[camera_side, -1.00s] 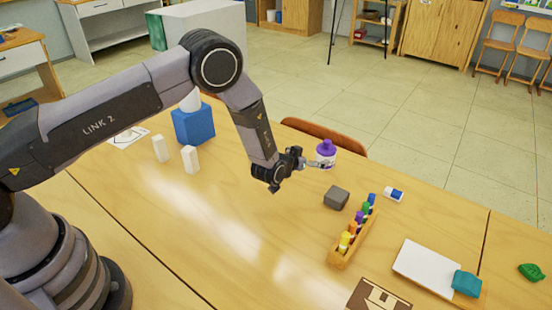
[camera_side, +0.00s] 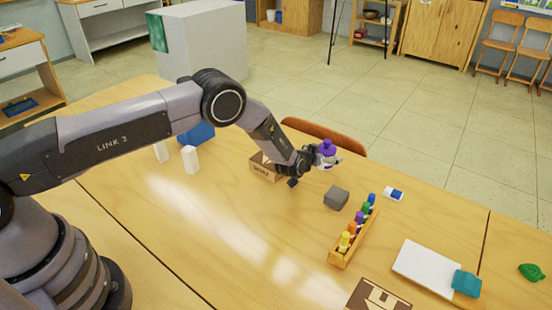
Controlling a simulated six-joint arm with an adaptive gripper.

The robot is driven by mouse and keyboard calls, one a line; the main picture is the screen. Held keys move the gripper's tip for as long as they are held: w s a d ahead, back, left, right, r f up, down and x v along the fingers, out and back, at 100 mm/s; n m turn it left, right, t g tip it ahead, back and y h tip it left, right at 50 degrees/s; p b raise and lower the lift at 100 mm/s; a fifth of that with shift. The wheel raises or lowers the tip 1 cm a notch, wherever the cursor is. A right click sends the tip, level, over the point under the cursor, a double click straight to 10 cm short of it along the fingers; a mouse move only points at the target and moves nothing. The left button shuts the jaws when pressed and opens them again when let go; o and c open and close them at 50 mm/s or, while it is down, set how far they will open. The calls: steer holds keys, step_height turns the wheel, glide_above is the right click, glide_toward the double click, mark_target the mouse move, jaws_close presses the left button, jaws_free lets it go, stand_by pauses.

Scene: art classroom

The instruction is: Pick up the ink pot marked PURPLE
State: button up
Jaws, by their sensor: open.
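A wooden rack (camera_side: 341,259) at the right of the table holds a row of small pots with coloured caps. One of them is a purple pot (camera_side: 360,218) near the middle of the row; its marking is too small to read. A larger white bottle with a purple cap (camera_side: 327,147) stands further back, near the table's far edge. My gripper (camera_side: 328,160) is at this bottle, away from the rack. Its jaws are open, with finger parts showing beside the bottle's body; I cannot tell whether they touch it.
A grey block (camera_side: 336,197) lies between my gripper and the rack. A small blue-and-white item (camera_side: 393,194) lies behind the rack. A cardboard box (camera_side: 264,171) stands left of my gripper. A white pad (camera_side: 428,268) and a teal cloth (camera_side: 467,284) are at right. The front middle is clear.

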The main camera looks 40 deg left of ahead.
steer(key=c, duration=1.3)
steer(key=shift+r, duration=0.1)
steer(key=shift+c, duration=0.2)
